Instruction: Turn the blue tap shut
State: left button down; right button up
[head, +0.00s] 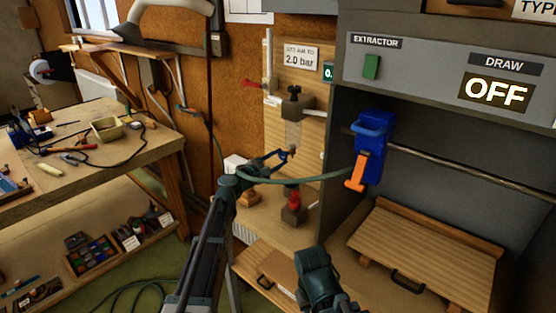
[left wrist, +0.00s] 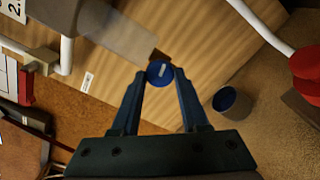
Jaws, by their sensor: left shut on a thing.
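The blue tap (left wrist: 160,73) is a small round blue knob with a pale bar on its face, in front of the wooden board. In the left wrist view it sits between the fingertips of my left gripper (left wrist: 159,78), which is shut on it. In the head view my left gripper (head: 287,155) reaches to the board below the grey block, and the fingers largely hide the tap. The bar on the knob lies at a slight slant in the left wrist view.
A red-topped fitting (head: 294,200) stands on the shelf just below my left gripper. A green hose (head: 320,180) runs close by toward a blue holder (head: 370,140) with an orange lever. The workbench (head: 75,165) with tools is at the left. The panel reads OFF (head: 496,93).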

pick_arm(q)
jog(key=shift+m, duration=0.7)
jog(key=shift+c, duration=2.2)
grip_release()
jog(key=v, duration=1.3)
jog(key=shift+s+a, duration=0.25)
jog(key=shift+s, duration=0.1)
jog(key=shift+d+m, duration=0.1)
jog(key=shift+m, duration=0.2)
